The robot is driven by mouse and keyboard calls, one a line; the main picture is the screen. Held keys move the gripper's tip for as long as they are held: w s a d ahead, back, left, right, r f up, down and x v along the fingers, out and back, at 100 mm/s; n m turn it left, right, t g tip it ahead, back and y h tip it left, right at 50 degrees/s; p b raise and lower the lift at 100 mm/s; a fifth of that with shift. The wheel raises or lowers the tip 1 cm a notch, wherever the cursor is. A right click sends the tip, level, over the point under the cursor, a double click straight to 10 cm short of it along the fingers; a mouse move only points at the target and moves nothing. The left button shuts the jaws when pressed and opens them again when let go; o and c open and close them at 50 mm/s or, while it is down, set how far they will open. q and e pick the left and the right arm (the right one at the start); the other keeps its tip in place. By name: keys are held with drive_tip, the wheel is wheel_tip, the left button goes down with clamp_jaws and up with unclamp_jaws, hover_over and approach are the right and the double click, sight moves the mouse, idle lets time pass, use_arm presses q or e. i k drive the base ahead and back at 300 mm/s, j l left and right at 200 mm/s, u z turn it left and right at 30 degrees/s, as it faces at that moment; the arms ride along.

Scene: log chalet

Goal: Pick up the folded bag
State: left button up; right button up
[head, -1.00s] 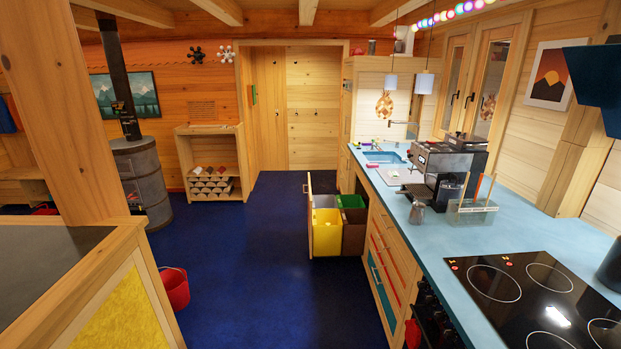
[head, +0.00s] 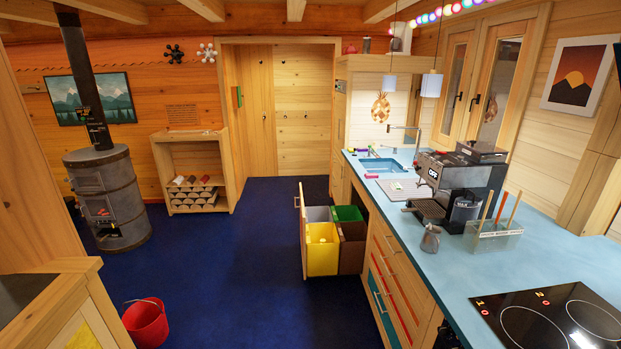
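I cannot make out a folded bag with certainty in the head view. Neither of my grippers shows in it.
A pull-out drawer with yellow, green, brown and grey bins (head: 322,249) stands open from the counter (head: 448,262). The counter holds a coffee machine (head: 458,186), a small grey vessel (head: 430,239) and a hob (head: 545,322). A red bucket (head: 146,324) stands left; blue floor (head: 232,280) is clear between.

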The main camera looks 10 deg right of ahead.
sight(396, 188)
drive_tip(key=i+z, duration=0.7)
drive_tip(key=i, duration=0.25)
drive_tip(key=i+j+z, duration=0.35)
drive_tip(key=i+l, duration=0.1)
